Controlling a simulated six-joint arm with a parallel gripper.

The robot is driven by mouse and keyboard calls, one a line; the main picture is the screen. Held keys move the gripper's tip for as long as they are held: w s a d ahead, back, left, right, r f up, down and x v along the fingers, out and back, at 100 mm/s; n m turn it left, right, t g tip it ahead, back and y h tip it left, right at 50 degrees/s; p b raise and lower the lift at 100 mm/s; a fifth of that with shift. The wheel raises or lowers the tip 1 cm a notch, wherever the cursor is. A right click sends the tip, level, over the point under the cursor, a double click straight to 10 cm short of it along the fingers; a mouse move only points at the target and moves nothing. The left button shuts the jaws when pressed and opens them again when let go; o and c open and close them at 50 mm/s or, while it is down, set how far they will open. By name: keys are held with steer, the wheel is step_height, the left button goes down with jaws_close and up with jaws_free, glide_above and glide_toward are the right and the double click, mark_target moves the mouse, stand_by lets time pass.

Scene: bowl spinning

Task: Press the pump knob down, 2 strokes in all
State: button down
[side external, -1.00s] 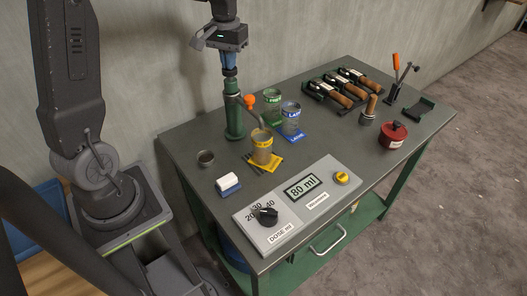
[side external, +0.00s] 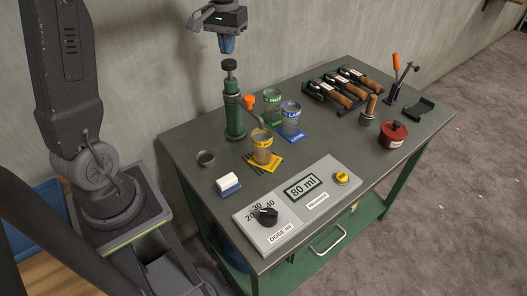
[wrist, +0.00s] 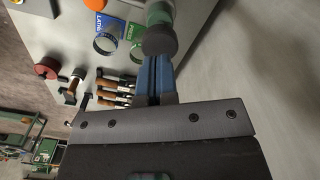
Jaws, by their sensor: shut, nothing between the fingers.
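The green pump (side external: 235,120) stands upright on the table's left side, with its black knob (side external: 229,64) raised on a thin rod. My gripper (side external: 227,50) is shut and empty, its blue fingertips pointing down just above the knob with a small gap. In the wrist view the blue fingers (wrist: 155,80) lie together beside the round knob (wrist: 159,42).
A green-labelled cup (side external: 272,105) and a blue-labelled cup (side external: 291,118) stand right of the pump.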

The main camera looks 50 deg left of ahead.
mark_target(229, 62)
steer(key=shift+f, duration=0.15)
stand_by(0.3)
steer(key=shift+f, duration=2.35)
steer(key=shift+r, duration=2.5)
steer(key=shift+r, duration=3)
